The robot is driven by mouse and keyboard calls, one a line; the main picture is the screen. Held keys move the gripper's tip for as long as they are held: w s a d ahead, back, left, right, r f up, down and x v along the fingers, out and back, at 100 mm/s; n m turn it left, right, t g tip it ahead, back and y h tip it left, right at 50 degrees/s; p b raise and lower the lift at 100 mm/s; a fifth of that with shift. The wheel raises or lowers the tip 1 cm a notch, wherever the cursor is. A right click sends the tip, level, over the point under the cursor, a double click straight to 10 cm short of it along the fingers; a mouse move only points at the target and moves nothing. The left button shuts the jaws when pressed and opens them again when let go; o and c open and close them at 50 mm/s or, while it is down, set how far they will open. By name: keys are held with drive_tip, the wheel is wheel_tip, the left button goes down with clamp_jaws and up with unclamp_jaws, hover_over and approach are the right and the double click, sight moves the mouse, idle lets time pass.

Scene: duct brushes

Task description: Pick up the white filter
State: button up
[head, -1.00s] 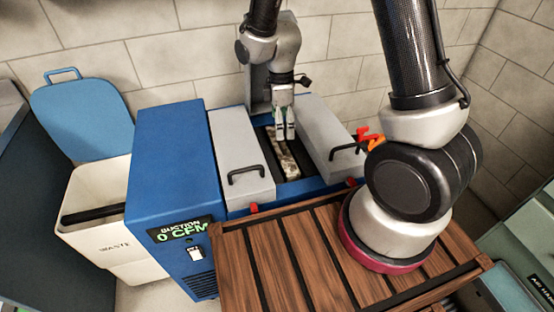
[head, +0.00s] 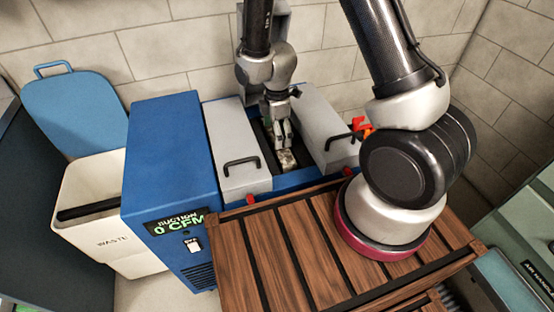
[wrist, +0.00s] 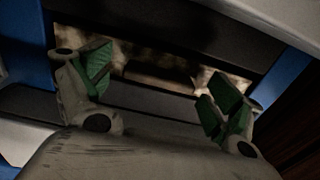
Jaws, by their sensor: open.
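The filter (head: 287,160) looks mottled off-white and brown, as if dirty. It sits in the dark slot between two grey covers of the blue unit. My gripper (head: 280,143) points down into the slot over the filter and hides part of it in the head view. In the wrist view, my gripper (wrist: 158,93) is open, its green-padded fingers spread with nothing between them. The filter (wrist: 146,75) shows beyond the fingers as a mottled strip, with a darker piece across its middle. I cannot tell whether the fingers touch it.
The grey covers (head: 233,150) with black handles flank the slot closely. A blue suction cabinet (head: 168,150) reading 0 CFM stands left, beside a white waste bin (head: 90,215) with a dark bar inside. An orange-red part (head: 361,127) is at right. A slatted wooden surface (head: 290,245) lies in front.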

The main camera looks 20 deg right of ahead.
drive_tip(key=c, duration=1.6)
drive_tip(key=shift+c, duration=0.2)
drive_tip(key=shift+r, duration=0.1)
wheel_tip(320, 180, up, 48)
drive_tip(key=shift+r, duration=0.25)
clamp_jaws()
drive_tip(key=shift+r, duration=0.65)
